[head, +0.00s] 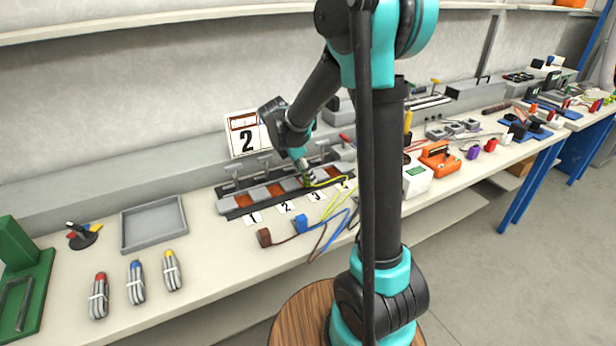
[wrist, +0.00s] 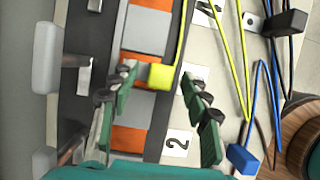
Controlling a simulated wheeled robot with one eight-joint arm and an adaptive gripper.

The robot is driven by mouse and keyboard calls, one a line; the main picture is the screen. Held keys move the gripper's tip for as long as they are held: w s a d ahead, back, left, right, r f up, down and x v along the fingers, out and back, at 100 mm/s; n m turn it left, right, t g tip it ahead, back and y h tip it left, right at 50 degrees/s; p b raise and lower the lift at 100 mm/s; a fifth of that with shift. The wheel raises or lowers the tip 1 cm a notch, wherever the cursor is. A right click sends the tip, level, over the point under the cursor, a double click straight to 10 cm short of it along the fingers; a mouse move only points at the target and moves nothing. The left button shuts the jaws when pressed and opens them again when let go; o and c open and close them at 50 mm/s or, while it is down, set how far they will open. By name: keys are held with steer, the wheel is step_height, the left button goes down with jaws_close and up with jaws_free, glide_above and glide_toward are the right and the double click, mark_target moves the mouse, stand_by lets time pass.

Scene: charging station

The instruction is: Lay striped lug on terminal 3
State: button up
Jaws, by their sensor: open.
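The striped lug shows in the wrist view as a yellow block (wrist: 160,76) on a yellow-green cable (wrist: 181,38). It is between the green fingertips of my gripper (wrist: 160,82), which are open and apart from it. The lug appears over the inner edge of the terminal strip, near the third place; I cannot tell whether it rests there or hangs just above. The terminal strip (head: 238,202) has orange and grey pads. My gripper (head: 305,174) is over its third place in the head view and hides the lug. Label 2 (wrist: 177,143) is clear; label 3 (head: 317,197) shows in the head view.
A blue lug (wrist: 243,158) and a dark lug (wrist: 285,22) with cables lie on the bench beside the strip. A brown lug (head: 264,237) lies in front. A grey tray (head: 153,224) and several cable bundles (head: 136,282) stand left. Lever handles line the strip's back.

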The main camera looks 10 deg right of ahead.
steer(key=v, duration=1)
steer(key=shift+s, duration=0.15)
